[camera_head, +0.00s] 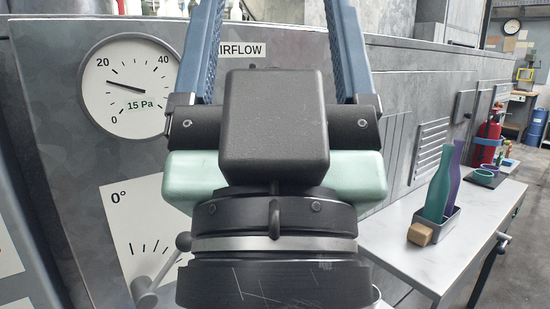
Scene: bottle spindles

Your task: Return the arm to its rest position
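My gripper (272,30) fills the middle of the head view, raised close to the camera and pointing up. Its two blue fingers stand wide apart and run up to the top edge, where their tips are cut off. I see nothing held between them, only the grey panel behind with its AIRFLOW label. My wrist runs down to the bottom edge, and the rest of my arm is hidden. A green bottle (436,192) and a purple bottle (455,175) stand in a grey tray (445,226) on the bench at the right, away from my gripper.
A grey cabinet panel with a round dial (130,85) stands behind my gripper. A wooden block (420,235) sits at the tray's front on the white bench (400,255). Open floor shows at far right.

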